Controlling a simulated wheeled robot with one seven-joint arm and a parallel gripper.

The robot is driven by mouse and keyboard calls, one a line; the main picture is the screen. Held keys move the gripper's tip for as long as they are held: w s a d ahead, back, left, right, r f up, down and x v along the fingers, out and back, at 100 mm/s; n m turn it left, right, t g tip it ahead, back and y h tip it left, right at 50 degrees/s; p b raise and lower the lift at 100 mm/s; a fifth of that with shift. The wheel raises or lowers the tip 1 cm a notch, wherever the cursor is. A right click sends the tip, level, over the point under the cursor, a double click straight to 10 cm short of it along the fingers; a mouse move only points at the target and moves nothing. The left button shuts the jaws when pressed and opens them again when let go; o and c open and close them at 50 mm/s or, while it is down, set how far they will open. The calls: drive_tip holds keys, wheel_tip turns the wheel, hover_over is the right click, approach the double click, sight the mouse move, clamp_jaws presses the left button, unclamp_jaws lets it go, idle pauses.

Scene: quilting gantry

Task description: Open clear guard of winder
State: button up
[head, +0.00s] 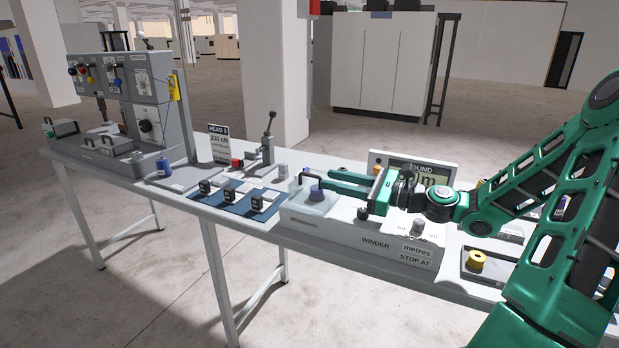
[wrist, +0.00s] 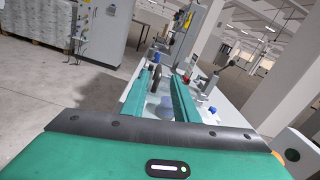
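The winder (head: 340,235) is a pale box on the bench with "WINDER" and "metres" labels. At its left end is the clear guard (head: 318,208), a faint see-through cover with a dark arched handle (head: 306,181). The guard looks closed over a blue bobbin or spool. My gripper (head: 324,184) is open, its two green fingers reaching left over the guard beside the handle. In the wrist view the dark handle (wrist: 157,73) shows between the fingers near the tips, and the blue part (wrist: 166,104) lies below. I cannot tell whether the fingers touch the handle.
A display (head: 440,172) stands behind my gripper. Left of the winder are a blue mat (head: 235,203) with small blocks, a lever stand (head: 265,150) and a grey control machine (head: 140,95). The floor in front is clear.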

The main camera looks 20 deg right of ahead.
sight(321, 178)
drive_tip(key=x, duration=0.7)
clamp_jaws()
